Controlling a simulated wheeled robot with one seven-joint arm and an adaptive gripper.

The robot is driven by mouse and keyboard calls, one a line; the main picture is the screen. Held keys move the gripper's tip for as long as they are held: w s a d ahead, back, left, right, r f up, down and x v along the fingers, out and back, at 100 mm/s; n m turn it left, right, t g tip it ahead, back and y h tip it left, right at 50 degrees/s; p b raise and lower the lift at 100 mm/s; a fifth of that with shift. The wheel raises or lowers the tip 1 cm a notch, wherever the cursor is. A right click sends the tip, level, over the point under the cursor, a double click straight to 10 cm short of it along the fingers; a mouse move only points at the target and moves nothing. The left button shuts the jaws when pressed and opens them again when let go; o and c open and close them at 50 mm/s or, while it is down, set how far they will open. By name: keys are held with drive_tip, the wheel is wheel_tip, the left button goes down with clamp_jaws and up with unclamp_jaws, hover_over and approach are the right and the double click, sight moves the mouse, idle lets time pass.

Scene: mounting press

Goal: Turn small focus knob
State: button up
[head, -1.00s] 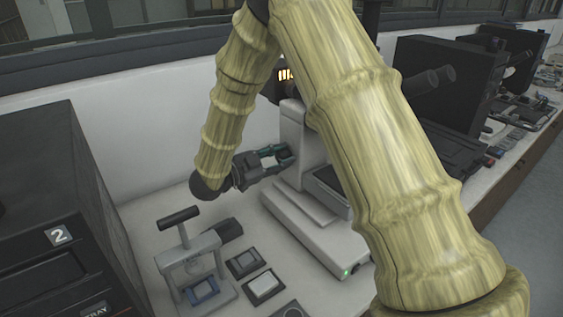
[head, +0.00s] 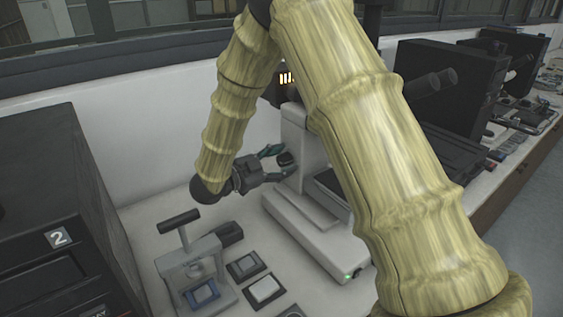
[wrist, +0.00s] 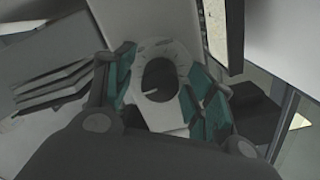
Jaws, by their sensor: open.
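The small focus knob (head: 285,159) is a dark round knob on the side of the pale microscope column (head: 305,142). In the wrist view the dark knob (wrist: 159,76) sits in front of a pale round surround (wrist: 164,50), with a short light mark on its face. My gripper (head: 274,162) is open, with its teal-padded fingers pointing at the knob from the left. In the wrist view the fingers of my gripper (wrist: 162,88) lie on either side of the knob in the picture, with nothing held. A small gap appears between fingertips and knob in the head view.
A small hand press (head: 190,262) stands on the bench at front left, with flat square pieces (head: 264,288) beside it. A dark cabinet marked 2 (head: 60,200) stands at far left. The microscope base (head: 315,232) extends below my gripper. My arm hides part of the microscope.

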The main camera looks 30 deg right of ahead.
drive_tip(key=s+a, duration=0.1)
drive_tip(key=a, duration=1.1)
drive_tip(key=shift+s+r, duration=0.2)
drive_tip(key=shift+s, duration=0.1)
drive_tip(key=shift+r, duration=0.1)
drive_tip(key=shift+c, duration=0.2)
